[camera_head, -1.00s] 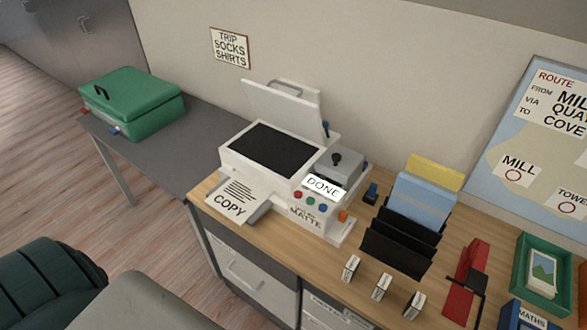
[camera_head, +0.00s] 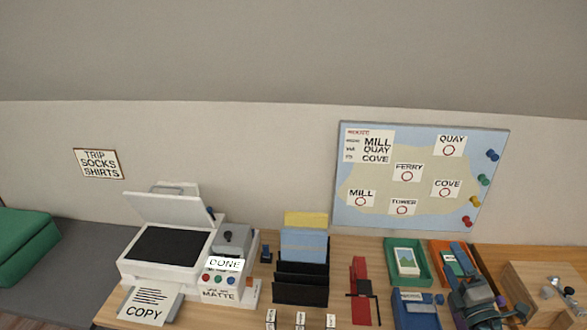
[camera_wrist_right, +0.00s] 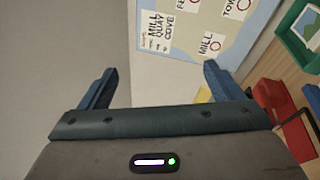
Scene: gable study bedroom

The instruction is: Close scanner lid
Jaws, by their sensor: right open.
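The white scanner (camera_head: 160,262) stands on the desk at the lower left of the head view. Its lid (camera_head: 168,209) is raised and leans back toward the wall, with a grey handle at its top edge. The dark scanning glass (camera_head: 168,246) is bare. My right gripper (camera_head: 490,312) is at the lower right of the head view, far to the right of the scanner. In the right wrist view its two blue fingers (camera_wrist_right: 160,85) are spread wide with nothing between them. My left gripper is not in view.
A "COPY" sheet (camera_head: 147,304) sticks out at the scanner's front. A black file rack (camera_head: 300,291), a red tool (camera_head: 361,290) and a green tray (camera_head: 408,279) stand to the right. A green case (camera_head: 22,240) is at far left. A map board (camera_head: 350,205) hangs behind.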

